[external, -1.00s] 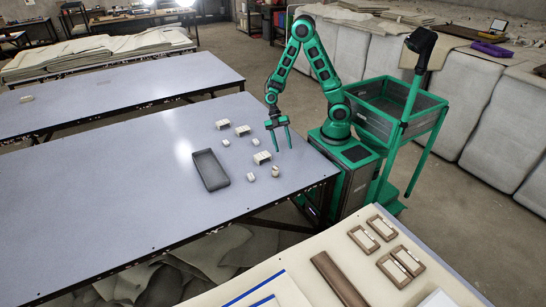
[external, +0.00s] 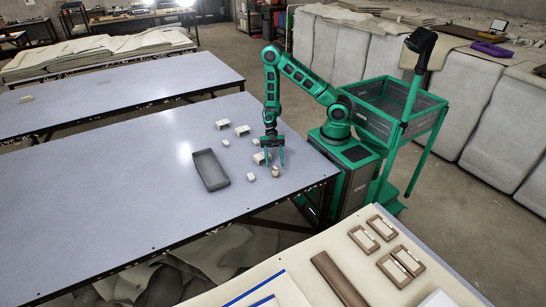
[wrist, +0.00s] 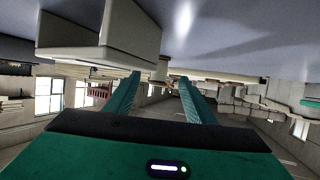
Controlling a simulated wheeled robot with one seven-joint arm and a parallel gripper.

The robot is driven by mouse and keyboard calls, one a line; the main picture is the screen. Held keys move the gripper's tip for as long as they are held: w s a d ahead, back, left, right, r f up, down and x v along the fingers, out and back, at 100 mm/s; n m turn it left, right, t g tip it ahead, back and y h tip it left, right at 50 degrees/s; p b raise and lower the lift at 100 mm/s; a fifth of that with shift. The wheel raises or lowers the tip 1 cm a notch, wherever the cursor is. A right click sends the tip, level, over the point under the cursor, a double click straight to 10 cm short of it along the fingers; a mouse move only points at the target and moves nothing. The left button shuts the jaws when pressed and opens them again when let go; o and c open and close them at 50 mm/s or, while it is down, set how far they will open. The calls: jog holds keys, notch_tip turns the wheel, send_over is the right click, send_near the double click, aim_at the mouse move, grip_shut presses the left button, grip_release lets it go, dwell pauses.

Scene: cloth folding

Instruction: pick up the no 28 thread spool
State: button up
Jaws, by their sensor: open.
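Several small pale items stand on the blue-grey table; no number is legible on any, so I cannot tell for sure which is the no 28 spool. A small tan, upright, spool-like item (external: 275,171) stands just in front of my gripper (external: 273,163) in the external view. My gripper points down, open and empty, low over the table. In the wrist view its two fingers (wrist: 163,90) are spread, with a small tan item (wrist: 161,69) showing between their tips. A white block (wrist: 105,45) lies close beside the left finger.
A pale block (external: 259,158) stands just left of my gripper. Other small pale pieces (external: 250,177) and blocks (external: 242,130) lie nearby. A dark grey tray (external: 198,158) lies to the left. The table (external: 110,190) is clear farther left.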

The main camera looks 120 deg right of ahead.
aim_at(275, 172)
jog(key=shift+x, duration=3.1)
jog(key=shift+d+f, duration=0.1)
jog(key=c, duration=1.1)
